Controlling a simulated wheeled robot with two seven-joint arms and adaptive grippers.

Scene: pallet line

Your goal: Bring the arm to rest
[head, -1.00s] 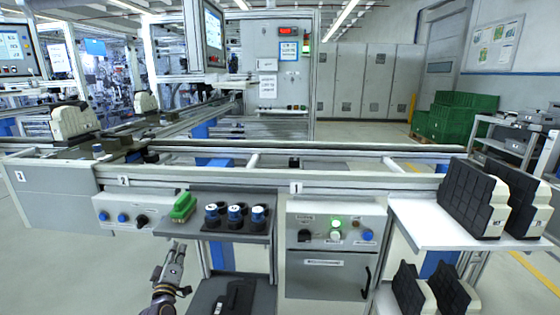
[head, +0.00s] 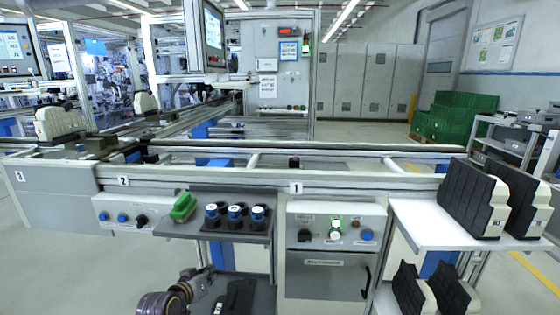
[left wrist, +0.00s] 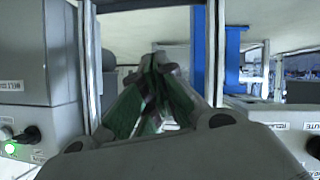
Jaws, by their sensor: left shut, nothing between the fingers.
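My left arm comes in at the bottom of the head view. My left gripper (head: 200,278) is low, below the front shelf and beside the lower dark shelf. In the left wrist view its fingers (left wrist: 158,85) point away and come together, shut, with nothing seen between them. The picture there is dim and blurred. My right gripper is in neither view.
A small shelf (head: 181,230) carries a green brush (head: 184,207) and several dark cylinders with blue bands (head: 235,216). A grey cabinet (head: 334,275) stands right of it. A white shelf (head: 415,226) holds black-and-cream blocks (head: 473,199). The conveyor rail (head: 300,180) runs behind.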

